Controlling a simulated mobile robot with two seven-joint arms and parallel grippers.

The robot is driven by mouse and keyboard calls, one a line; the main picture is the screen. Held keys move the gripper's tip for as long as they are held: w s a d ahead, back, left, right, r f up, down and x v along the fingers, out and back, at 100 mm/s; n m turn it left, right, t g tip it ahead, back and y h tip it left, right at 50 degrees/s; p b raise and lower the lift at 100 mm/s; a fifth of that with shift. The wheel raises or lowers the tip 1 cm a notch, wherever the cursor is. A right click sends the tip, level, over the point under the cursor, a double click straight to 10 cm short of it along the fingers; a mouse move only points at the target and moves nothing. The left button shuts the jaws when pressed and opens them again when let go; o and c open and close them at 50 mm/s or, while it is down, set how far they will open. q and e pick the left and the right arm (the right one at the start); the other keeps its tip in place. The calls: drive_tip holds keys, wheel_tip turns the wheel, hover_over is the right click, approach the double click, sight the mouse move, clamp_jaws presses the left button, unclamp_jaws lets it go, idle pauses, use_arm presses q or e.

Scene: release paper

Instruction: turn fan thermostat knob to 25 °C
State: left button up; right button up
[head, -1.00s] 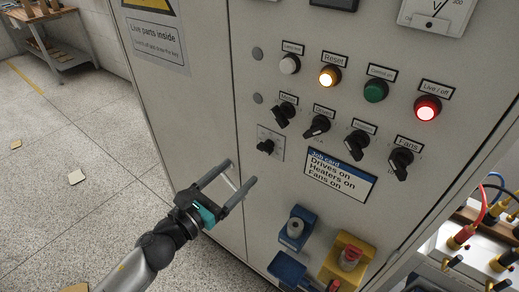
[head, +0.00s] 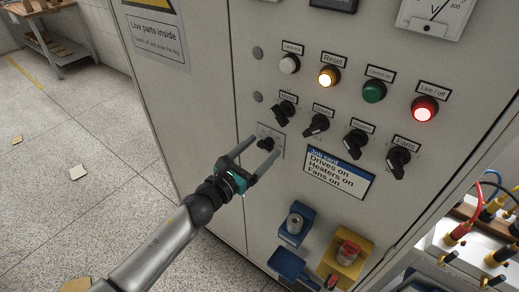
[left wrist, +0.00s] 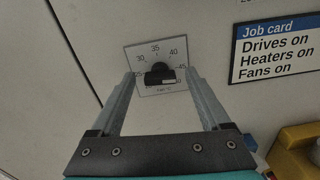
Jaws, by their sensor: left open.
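The thermostat knob (head: 266,143) is a small black knob on a pale dial plate (head: 276,132) on the cabinet front. In the left wrist view the knob (left wrist: 158,72) sits in the middle of its scale, with 30, 35, 40 and 45 legible; the lower marks are partly covered. I cannot tell its exact setting. My left gripper (head: 266,146) is open, its fingers pointing at the plate. In the wrist view its fingers stand on either side of the knob, apart from it. My right gripper is not in view.
Several black selector switches, one labelled Fans (head: 399,161), sit above and right of the dial. A job card (head: 338,175) lies right of it. A blue box (head: 298,226) and a yellow box (head: 346,258) project from the panel below.

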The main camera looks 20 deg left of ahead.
use_arm(q)
clamp_jaws()
idle(0.6)
